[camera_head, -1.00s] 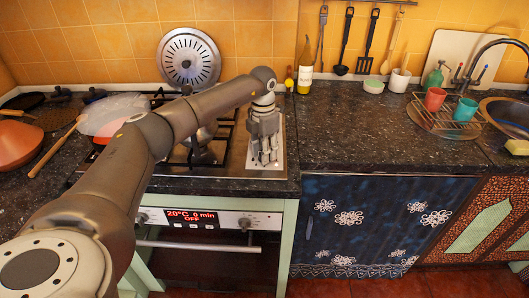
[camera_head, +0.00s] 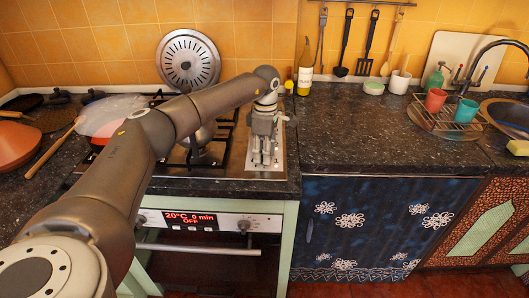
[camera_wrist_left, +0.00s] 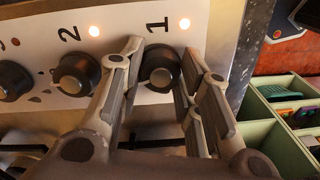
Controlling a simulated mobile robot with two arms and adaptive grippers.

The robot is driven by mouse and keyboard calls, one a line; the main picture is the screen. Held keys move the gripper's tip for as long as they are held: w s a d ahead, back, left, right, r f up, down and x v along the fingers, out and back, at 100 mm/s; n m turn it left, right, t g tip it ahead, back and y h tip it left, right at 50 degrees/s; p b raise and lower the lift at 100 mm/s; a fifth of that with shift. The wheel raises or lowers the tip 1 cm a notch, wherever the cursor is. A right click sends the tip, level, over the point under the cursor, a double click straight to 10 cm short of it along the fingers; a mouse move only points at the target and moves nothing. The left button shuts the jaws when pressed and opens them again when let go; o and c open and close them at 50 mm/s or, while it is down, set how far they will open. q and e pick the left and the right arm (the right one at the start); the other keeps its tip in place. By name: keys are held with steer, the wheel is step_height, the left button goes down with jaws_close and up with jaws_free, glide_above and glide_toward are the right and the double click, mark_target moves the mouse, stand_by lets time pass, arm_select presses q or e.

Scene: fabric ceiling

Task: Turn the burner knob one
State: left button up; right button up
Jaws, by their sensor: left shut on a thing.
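The burner knob one (camera_wrist_left: 160,68) is a round dark knob with a grey cap, below the printed number 1 on the pale hob control panel (camera_wrist_left: 215,20). My left gripper (camera_wrist_left: 157,75) has its fingers on both sides of this knob and is shut on it. In the head view my left gripper (camera_head: 264,150) points down at the panel on the right side of the hob, hiding the knob there. My right gripper is in neither view.
Knob two (camera_wrist_left: 76,74) sits close beside the left finger, with another knob (camera_wrist_left: 12,80) beyond it. White lights glow by numbers 1 and 2. A bottle (camera_head: 305,68) stands behind.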

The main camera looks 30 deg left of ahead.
arm_select(q)
steer(key=shift+m, duration=1.3)
steer(key=shift+r, duration=0.1)
steer(key=o, duration=1)
steer(key=r, duration=1.2)
steer(key=shift+w, duration=0.25)
steer(key=shift+f, duration=0.1)
